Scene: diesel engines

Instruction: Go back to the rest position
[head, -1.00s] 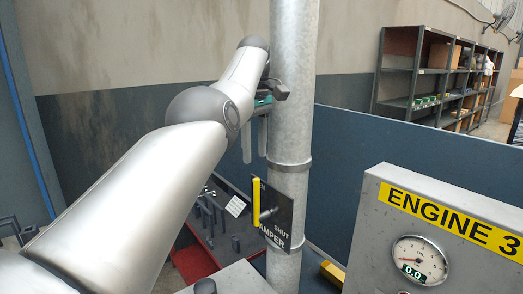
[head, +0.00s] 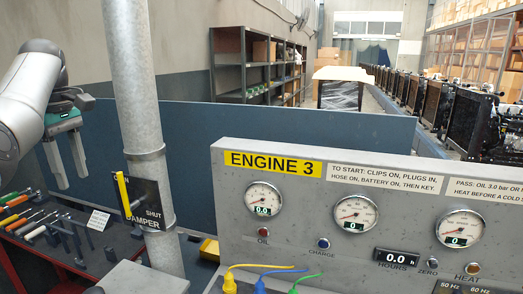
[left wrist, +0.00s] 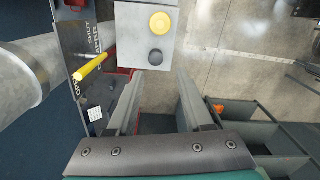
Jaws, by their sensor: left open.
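My left gripper (head: 69,162) is at the left of the head view, to the left of the grey pipe and above the tool bench. Its two fingers point down, apart, with nothing between them. In the left wrist view the open fingers (left wrist: 155,108) show with bench and floor below. My right gripper is in neither view.
A vertical grey pipe (head: 136,90) carries a damper plate with a yellow handle (head: 123,194), close to my left gripper. The Engine 3 panel (head: 330,190) stands at the right. A tool tray (head: 30,222) lies below left. A blue partition (head: 290,137) runs behind.

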